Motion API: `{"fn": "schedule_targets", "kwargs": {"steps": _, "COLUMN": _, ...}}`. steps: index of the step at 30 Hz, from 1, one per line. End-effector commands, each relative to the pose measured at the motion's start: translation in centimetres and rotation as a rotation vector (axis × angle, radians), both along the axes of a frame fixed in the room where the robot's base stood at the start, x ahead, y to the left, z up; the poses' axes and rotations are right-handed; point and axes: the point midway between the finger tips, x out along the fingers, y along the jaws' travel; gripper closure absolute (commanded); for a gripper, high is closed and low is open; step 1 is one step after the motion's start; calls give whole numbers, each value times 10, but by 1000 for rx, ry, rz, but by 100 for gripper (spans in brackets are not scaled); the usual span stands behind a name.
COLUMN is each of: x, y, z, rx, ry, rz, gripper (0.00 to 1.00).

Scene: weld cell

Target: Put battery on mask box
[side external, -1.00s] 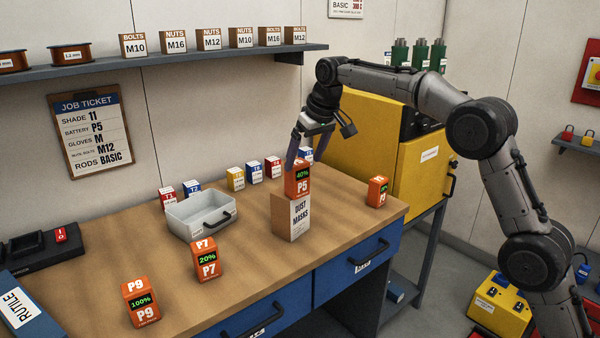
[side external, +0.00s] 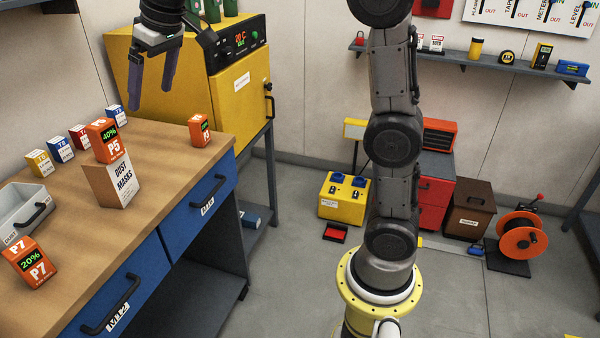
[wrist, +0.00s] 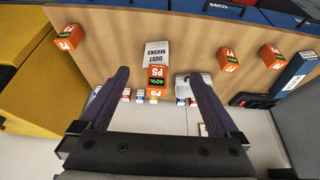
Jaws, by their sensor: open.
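The orange P5 battery (side external: 107,140), its display reading 40%, sits on top of the dust masks box (side external: 115,183) on the workbench. In the wrist view the battery (wrist: 157,76) and the box (wrist: 155,52) show ahead, between my fingers. My gripper (side external: 153,84) is open and empty. It hangs above the back of the bench, up and to the right of the battery and apart from it. It also shows in the wrist view (wrist: 157,80) with both fingers spread.
A P7 battery (side external: 33,262) and a grey tray (side external: 22,205) stand left of the box. Another orange battery (side external: 199,130) stands near the bench's right end. Several small coloured boxes (side external: 79,137) line the back. A yellow oven (side external: 235,90) stands behind.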

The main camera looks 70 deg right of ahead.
Motion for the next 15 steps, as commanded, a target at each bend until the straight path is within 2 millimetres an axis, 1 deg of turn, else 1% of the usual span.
{"fn": "schedule_targets", "kwargs": {"steps": 1, "x": -27, "y": 0, "z": 1, "rx": 0, "ry": -8, "rz": 0, "gripper": 3}}
{"fn": "schedule_targets", "kwargs": {"steps": 2, "x": -41, "y": 0, "z": 0, "rx": 0, "ry": -11, "rz": 0, "gripper": 3}}
{"fn": "schedule_targets", "kwargs": {"steps": 3, "x": -60, "y": 0, "z": -3, "rx": 0, "ry": -16, "rz": 0, "gripper": 3}}
{"fn": "schedule_targets", "kwargs": {"steps": 5, "x": -88, "y": 0, "z": -9, "rx": 0, "ry": -21, "rz": 0, "gripper": 3}}
{"fn": "schedule_targets", "kwargs": {"steps": 6, "x": -107, "y": 0, "z": -15, "rx": 0, "ry": -25, "rz": 0, "gripper": 3}}
{"fn": "schedule_targets", "kwargs": {"steps": 8, "x": -135, "y": 0, "z": -24, "rx": 0, "ry": -32, "rz": 0, "gripper": 3}}
{"fn": "schedule_targets", "kwargs": {"steps": 9, "x": -153, "y": 0, "z": -32, "rx": 0, "ry": -36, "rz": 0, "gripper": 3}}
{"fn": "schedule_targets", "kwargs": {"steps": 11, "x": -180, "y": 0, "z": -46, "rx": 0, "ry": -41, "rz": 0, "gripper": 3}}
{"fn": "schedule_targets", "kwargs": {"steps": 12, "x": -197, "y": 0, "z": -56, "rx": 0, "ry": -46, "rz": 0, "gripper": 3}}
{"fn": "schedule_targets", "kwargs": {"steps": 15, "x": -234, "y": 0, "z": -82, "rx": 0, "ry": -54, "rz": 0, "gripper": 3}}
